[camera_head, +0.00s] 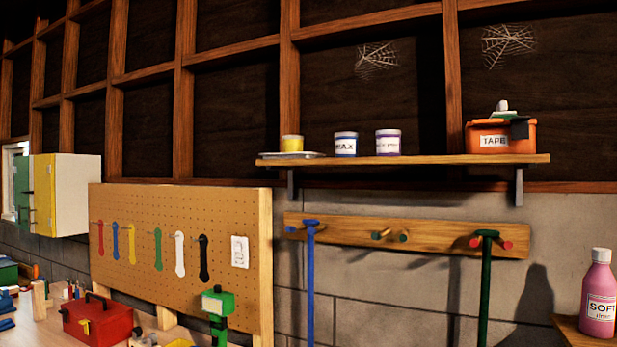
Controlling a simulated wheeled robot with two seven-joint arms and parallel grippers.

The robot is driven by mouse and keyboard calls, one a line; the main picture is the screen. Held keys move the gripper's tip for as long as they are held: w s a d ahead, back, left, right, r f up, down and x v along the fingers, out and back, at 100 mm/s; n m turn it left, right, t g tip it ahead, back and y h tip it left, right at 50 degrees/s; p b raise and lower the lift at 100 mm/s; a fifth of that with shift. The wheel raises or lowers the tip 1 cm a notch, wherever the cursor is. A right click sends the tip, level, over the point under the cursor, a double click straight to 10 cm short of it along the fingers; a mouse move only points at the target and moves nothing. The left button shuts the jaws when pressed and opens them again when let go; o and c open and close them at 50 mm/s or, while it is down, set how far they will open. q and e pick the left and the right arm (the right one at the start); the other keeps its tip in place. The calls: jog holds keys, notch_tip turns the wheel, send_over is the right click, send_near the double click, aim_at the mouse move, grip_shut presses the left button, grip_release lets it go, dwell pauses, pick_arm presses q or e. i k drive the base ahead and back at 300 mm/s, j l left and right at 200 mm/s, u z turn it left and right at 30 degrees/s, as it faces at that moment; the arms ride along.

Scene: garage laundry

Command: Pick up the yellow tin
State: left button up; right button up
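The yellow tin (292,143) is a small yellow cylinder on a pale flat tray or plate (291,155). Both are at the left end of the wooden wall shelf (420,160). The tin stands upright, and nothing hides its front. Neither of my grippers shows in the head view.
A blue-trimmed tin (346,144), a purple-trimmed tin (388,142) and an orange TAPE box (500,136) share the shelf. Below hang a pegboard (180,240) with tools and a peg rail (400,235) with blue and green handles. A pink bottle (599,295) stands at lower right.

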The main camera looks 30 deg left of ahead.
aim_at(291, 144)
jog(key=u, duration=1.4)
